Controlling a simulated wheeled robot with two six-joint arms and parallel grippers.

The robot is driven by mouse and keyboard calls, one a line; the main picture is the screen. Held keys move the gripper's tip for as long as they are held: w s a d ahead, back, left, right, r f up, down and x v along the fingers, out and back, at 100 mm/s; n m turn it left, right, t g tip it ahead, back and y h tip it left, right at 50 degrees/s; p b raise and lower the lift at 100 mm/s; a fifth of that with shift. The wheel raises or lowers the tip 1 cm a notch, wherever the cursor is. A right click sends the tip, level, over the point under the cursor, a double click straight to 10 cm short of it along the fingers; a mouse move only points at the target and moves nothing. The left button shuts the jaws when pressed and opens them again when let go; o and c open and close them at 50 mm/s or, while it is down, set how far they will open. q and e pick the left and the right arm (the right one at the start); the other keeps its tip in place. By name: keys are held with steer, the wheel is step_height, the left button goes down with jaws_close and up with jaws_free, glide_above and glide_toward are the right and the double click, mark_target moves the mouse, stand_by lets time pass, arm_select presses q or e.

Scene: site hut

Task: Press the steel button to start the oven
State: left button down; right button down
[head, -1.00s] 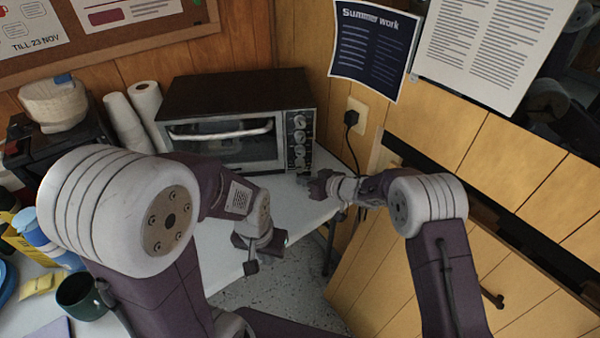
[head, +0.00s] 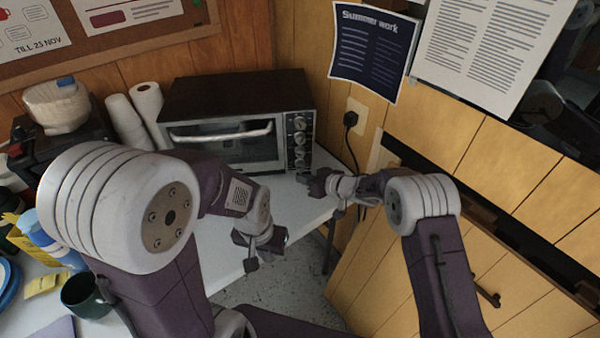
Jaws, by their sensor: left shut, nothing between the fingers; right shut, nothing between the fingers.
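The oven (head: 238,115) is a black-topped toaster oven with a steel front, standing on the white counter against the wood wall. Its door is closed, with a light handle bar across the top. Its control panel (head: 299,140) on the right carries a column of round knobs. The steel button cannot be made out; the panel's lower end is close behind my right gripper. My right gripper (head: 306,179) is shut and empty, just in front of the panel's lower part; I cannot tell whether it touches. My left gripper (head: 246,256) is shut and empty, lower, near the counter's front edge.
Paper rolls (head: 138,115) stand left of the oven. A dark green mug (head: 86,297) is at the lower left. A plug in a wall socket (head: 351,119) hangs right of the oven. The white counter (head: 225,245) is clear before the oven.

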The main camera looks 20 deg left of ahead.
steer(key=shift+w+a+p, duration=0.15)
steer(key=shift+w+p, duration=0.2)
steer(key=shift+p, duration=0.05)
stand_by(0.4)
steer(key=shift+s+d, duration=0.3)
steer(key=shift+s, duration=0.45)
steer(key=shift+s, duration=0.1)
steer(key=shift+s+d+b, duration=0.15)
steer(key=shift+s+d, duration=0.2)
steer(key=shift+s, duration=0.4)
steer(key=shift+s+d+b, duration=0.1)
steer(key=shift+s+d, duration=0.2)
steer(key=shift+s, duration=0.4)
steer(key=shift+s+d+b, duration=0.15)
steer(key=shift+s+d, duration=0.2)
steer(key=shift+s, duration=0.4)
